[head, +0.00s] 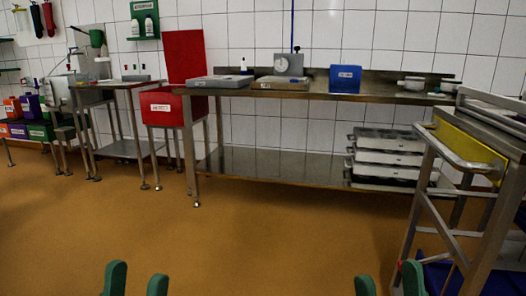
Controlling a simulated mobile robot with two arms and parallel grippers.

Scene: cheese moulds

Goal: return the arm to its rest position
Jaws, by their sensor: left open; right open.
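My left gripper (136,279) shows at the bottom edge, left of centre. Its two green fingertips stand apart with nothing between them. My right gripper (389,285) shows at the bottom edge, right of centre. Its two green fingertips are also apart with nothing between them. Only the fingertips show; the rest of both arms is below the frame. Both grippers appear in front of the orange-brown floor and touch nothing that I can see.
A long steel table (330,94) stands along the tiled wall, with a blue box (345,79) on top and stacked trays (386,159) on its lower shelf. A red bin (162,107) stands left. A steel frame with a yellow panel (468,150) stands near right. The middle floor (260,235) is clear.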

